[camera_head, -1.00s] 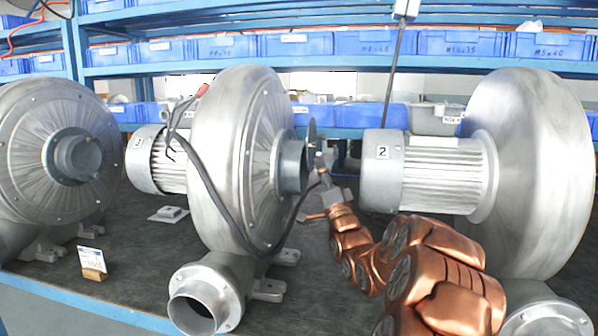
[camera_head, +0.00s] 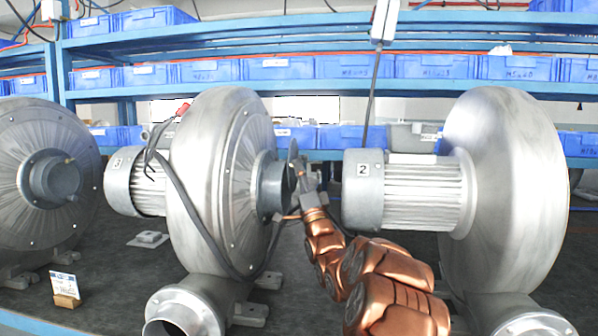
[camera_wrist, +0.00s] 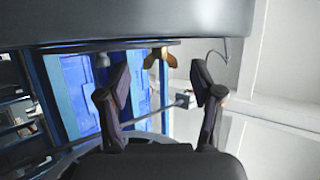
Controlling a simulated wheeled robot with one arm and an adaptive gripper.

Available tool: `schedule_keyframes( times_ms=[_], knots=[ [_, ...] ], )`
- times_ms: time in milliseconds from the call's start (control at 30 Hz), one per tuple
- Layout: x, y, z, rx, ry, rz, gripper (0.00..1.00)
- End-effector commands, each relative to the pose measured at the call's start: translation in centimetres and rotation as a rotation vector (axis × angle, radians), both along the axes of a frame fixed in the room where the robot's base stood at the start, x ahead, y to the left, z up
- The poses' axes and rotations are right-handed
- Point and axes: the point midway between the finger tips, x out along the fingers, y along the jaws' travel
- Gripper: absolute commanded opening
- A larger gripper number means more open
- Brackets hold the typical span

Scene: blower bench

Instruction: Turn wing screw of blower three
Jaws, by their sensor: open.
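Blower three (camera_head: 215,165) is the grey metal blower at the left centre of the head view, with a "3" label on its motor (camera_head: 137,188). A dark round plate (camera_head: 292,152) stands at its inlet pipe. A brass wing screw (camera_wrist: 155,57) shows in the wrist view below a dark curved edge. I cannot make it out in the head view. My gripper (camera_head: 303,176) is beside the inlet pipe, to its right. In the wrist view my gripper (camera_wrist: 161,78) is open and empty, with the wing screw lying between its fingers in the picture, apart from both.
Blower two (camera_head: 505,180) stands close on the right, its motor (camera_head: 400,190) just beyond my arm. Another blower (camera_head: 40,180) is at the left. A small card stand (camera_head: 66,288) is near the front edge. Shelves with blue bins (camera_head: 355,67) line the back.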

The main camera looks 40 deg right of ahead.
Motion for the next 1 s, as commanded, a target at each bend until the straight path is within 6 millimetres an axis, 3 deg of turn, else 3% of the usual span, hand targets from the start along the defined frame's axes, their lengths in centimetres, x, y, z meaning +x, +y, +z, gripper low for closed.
schedule_keyframes(
  times_ms=[500, 1000],
  knots=[
    [0.7, -0.22, 0.71, 0.003, 0.001, 0.001, 0.66],
    [0.69, -0.22, 0.69, 0.003, 0.001, 0.001, 0.14]
  ],
)
